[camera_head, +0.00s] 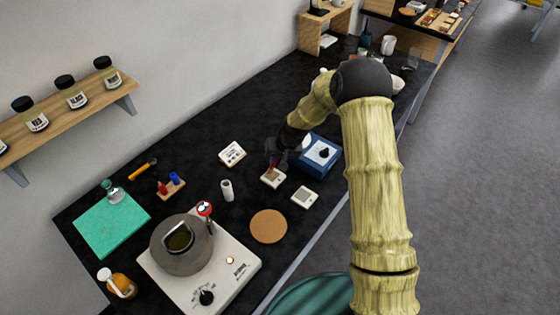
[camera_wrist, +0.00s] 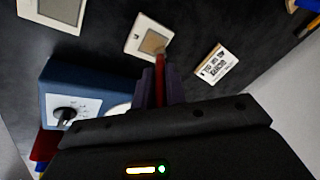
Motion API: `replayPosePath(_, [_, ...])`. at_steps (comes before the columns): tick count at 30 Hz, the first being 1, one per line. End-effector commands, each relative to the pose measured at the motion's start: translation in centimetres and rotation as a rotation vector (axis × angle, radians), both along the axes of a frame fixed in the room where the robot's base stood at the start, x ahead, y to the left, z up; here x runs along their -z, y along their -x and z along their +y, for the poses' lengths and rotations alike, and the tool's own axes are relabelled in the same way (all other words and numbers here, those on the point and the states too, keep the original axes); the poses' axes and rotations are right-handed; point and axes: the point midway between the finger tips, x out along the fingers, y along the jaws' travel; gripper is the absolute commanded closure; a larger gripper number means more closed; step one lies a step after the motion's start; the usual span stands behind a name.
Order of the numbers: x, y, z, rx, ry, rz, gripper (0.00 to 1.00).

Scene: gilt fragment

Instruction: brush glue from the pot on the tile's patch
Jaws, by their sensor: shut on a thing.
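My gripper (camera_head: 273,156) is shut on a red-handled brush, which also shows between the fingers in the wrist view (camera_wrist: 160,68). The brush points down at a small white tile (camera_head: 279,180) with a tan patch; its tip is at or just above the patch, and I cannot tell if it touches. The tile also shows in the wrist view (camera_wrist: 133,45). A second white tile (camera_head: 305,196) with a greyish patch lies nearby. A grey pot (camera_head: 181,262) with dark liquid in its opening stands on a white hotplate (camera_head: 240,262) at the lower left.
A blue device (camera_head: 328,163) with a black knob stands close right of my gripper. A printed white card (camera_head: 232,153) lies left of it. A cork disc (camera_head: 268,226), white cylinder (camera_head: 227,190), small bottle rack (camera_head: 172,189) and green mat (camera_head: 95,228) occupy the dark bench.

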Motion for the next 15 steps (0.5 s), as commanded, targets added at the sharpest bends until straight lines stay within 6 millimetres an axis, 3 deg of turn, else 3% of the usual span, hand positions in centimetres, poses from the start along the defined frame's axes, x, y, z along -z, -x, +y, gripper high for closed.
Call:
replayPosePath(8, [0.1, 0.1, -0.1, 0.001, 0.0, 0.001, 1.0])
replayPosePath(15, [0.0, 1.1, -1.4, 0.001, 0.0, 0.003, 1.0])
